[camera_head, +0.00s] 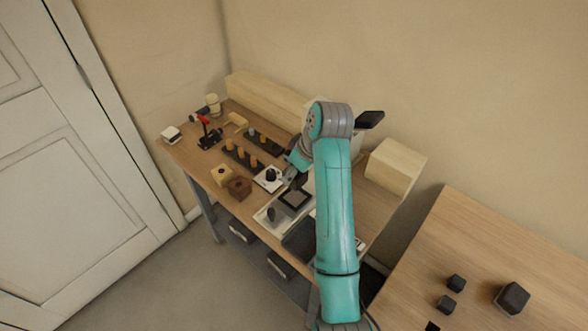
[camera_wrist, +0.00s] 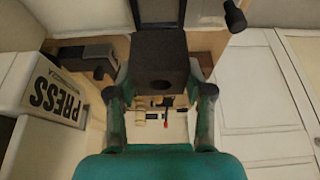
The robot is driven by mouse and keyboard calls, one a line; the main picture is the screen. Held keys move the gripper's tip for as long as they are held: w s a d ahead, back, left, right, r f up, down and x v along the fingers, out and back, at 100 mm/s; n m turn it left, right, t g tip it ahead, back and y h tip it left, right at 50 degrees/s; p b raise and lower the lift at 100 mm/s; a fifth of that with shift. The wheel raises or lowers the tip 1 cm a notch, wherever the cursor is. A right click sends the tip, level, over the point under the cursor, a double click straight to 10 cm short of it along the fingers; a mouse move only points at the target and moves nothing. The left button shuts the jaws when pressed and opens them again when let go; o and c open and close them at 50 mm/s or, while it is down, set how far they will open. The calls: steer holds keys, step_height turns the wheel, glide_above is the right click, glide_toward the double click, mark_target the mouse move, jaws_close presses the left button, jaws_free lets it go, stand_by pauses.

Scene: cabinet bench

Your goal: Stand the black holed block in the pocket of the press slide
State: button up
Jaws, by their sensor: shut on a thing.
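The black holed block (camera_wrist: 158,52) is between the fingers of my gripper (camera_wrist: 159,80) in the wrist view, with its round hole facing the camera. My gripper is shut on it. In the head view my gripper (camera_head: 297,180) is low over the bench, partly hidden by my arm, and the held block cannot be made out clearly. A dark square frame (camera_head: 295,198), which looks like the slide's pocket, lies just below it. A dark framed part (camera_wrist: 160,12) shows beyond the block in the wrist view. The press (camera_wrist: 50,95), a white box lettered PRESS, is at the left there.
A white plate with a black knob (camera_head: 271,175), brown blocks (camera_head: 239,187) and peg racks (camera_head: 243,157) stand left of my gripper. A dark tray (camera_head: 298,240) is in front. A second table (camera_head: 500,255) at right holds several black blocks.

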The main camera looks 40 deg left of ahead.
mark_target(303, 181)
steer(key=shift+f, duration=2.85)
steer(key=shift+f, duration=1.05)
stand_by(0.3)
steer(key=o, duration=1.2)
steer(key=shift+o, duration=0.2)
steer(key=shift+o, duration=0.7)
steer(key=shift+r, duration=0.1)
steer(key=shift+v, duration=3.45)
steer(key=shift+s+a, duration=0.1)
